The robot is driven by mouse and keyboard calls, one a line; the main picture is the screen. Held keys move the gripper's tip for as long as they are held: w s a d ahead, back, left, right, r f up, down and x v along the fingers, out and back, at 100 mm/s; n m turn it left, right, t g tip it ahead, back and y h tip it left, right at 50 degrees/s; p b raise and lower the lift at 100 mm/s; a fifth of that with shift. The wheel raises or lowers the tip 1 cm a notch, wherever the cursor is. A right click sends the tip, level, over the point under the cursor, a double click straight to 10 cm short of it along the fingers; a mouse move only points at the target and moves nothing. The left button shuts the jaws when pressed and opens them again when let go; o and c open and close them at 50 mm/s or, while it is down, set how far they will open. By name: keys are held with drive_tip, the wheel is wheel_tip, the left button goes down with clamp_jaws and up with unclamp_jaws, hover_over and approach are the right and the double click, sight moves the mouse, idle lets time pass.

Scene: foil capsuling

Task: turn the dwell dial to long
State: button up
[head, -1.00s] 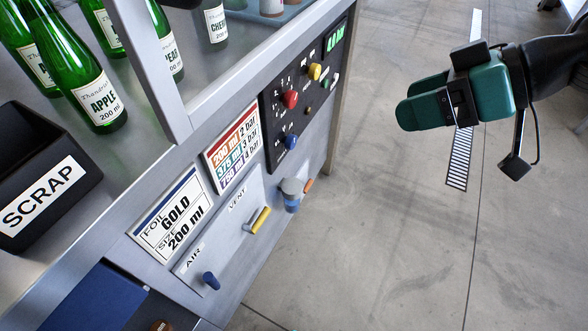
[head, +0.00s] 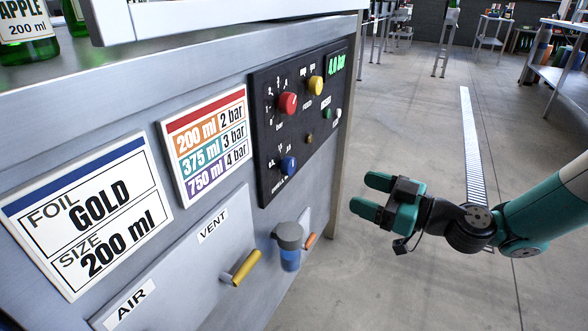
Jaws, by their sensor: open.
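The dark control panel (head: 300,118) on the machine's front carries three coloured knobs. The red knob (head: 288,103) is at its upper left, the yellow knob (head: 316,86) at its upper right, and the blue knob (head: 288,165) at its lower left. The small print is too fine to tell which knob is the dwell dial or where its pointer stands. My gripper (head: 371,194) is open and empty, to the right of the panel and apart from it. Its two green fingers point left toward the machine.
A green display (head: 337,64) reads about 4.0 bar. Below the panel, a grey-topped blue canister (head: 289,246) and a yellow handle (head: 245,268) stick out from the front. A pressure chart (head: 207,140) and foil card (head: 92,217) are left. Open floor (head: 425,280) lies right.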

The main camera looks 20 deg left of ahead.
sight(293, 167)
drive_tip(key=a+p, duration=0.1)
drive_tip(key=a, duration=0.4)
drive_tip(key=w+a+p, duration=0.1)
drive_tip(key=a+p, duration=0.1)
drive_tip(key=a, duration=0.4)
drive_tip(key=w+a+p, duration=0.1)
drive_tip(key=a+p, duration=0.1)
drive_tip(key=a, duration=0.3)
drive_tip(key=shift+w+a, duration=0.15)
drive_tip(key=shift+a, duration=0.2)
drive_tip(key=shift+c, duration=0.3)
drive_tip(key=c, duration=0.9)
